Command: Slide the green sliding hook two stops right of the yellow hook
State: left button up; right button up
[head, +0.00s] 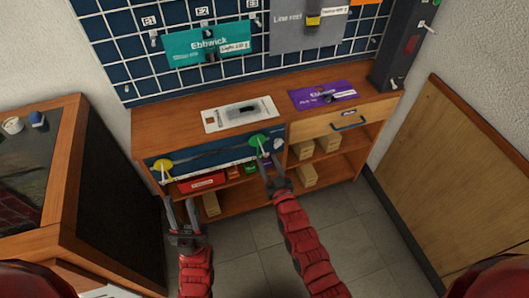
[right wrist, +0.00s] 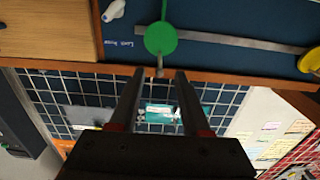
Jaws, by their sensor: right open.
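The green sliding hook (head: 259,141) has a round green disc and sits near the right end of a rail on the blue front panel (head: 215,158). The yellow hook (head: 162,168) is at the panel's left end. My right gripper (head: 266,165) is just below the green hook. In the right wrist view, the green disc (right wrist: 160,39) lies just beyond the open fingers (right wrist: 158,75), and a small peg below the disc shows between the fingertips. My left gripper (head: 180,203) is open and empty, below the yellow hook.
A wooden bench (head: 185,116) carries a white card (head: 240,114) and a purple card (head: 322,94). A drawer (head: 345,122) is right of the panel. Shelves below hold a red box (head: 201,182) and several tan boxes.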

aim_at(266, 157)
jog(key=shift+x, duration=2.15)
grip_shut()
